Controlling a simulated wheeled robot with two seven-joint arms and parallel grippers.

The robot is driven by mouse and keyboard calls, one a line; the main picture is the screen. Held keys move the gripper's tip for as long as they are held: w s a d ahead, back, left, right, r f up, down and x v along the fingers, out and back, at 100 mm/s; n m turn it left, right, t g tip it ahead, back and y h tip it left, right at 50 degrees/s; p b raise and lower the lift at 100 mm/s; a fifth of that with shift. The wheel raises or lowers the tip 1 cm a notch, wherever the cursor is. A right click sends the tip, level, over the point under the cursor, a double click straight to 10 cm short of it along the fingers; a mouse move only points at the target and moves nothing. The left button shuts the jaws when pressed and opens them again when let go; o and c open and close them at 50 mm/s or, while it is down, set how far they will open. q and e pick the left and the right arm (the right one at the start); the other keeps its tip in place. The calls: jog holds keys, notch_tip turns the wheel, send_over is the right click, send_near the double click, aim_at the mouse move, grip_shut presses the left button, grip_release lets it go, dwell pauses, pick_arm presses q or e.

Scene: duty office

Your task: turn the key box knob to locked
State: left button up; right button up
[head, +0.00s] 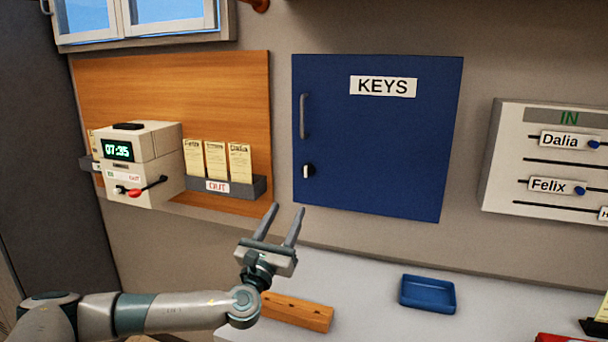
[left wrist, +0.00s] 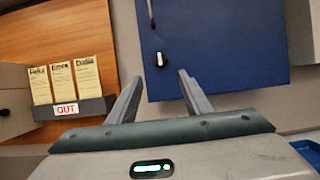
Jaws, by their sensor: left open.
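The blue key box (head: 385,140) hangs on the wall with its door closed and a "KEYS" label at the top. Its knob (head: 308,171), a pale lever on a dark round base, is at the lower left of the door. The knob's lever looks roughly upright. In the left wrist view the knob (left wrist: 161,59) shows ahead, above the gap between my fingers. My left gripper (head: 284,215) is open and empty, below and left of the knob, apart from it, fingers pointing up toward the box. My right gripper is not in view.
A grey handle (head: 304,116) sits above the knob. A time clock (head: 140,165) and an OUT card rack (head: 228,188) are at the left. A wooden block (head: 297,312) and blue tray (head: 427,293) lie on the counter below. An IN board (head: 545,160) hangs at right.

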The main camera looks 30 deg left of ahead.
pick_arm(q)
jog(key=p, duration=0.2)
send_near(305, 173)
jog(key=p+x, duration=0.2)
jog(key=x, duration=0.5)
jog(key=shift+w+r+p, duration=0.15)
jog(key=shift+w+p, duration=0.05)
jog(key=shift+p, duration=0.1)
jog(key=shift+w+a+r, duration=0.1)
jog(key=shift+w+r, duration=0.1)
jog(key=shift+w, duration=0.5)
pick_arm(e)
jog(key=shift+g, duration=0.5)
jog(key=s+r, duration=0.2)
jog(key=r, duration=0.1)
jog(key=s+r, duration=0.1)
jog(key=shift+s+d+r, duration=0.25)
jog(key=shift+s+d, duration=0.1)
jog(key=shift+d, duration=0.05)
pick_arm(q)
jog(key=shift+c, duration=0.6)
jog(key=c, duration=0.9)
jog(key=shift+c, duration=0.2)
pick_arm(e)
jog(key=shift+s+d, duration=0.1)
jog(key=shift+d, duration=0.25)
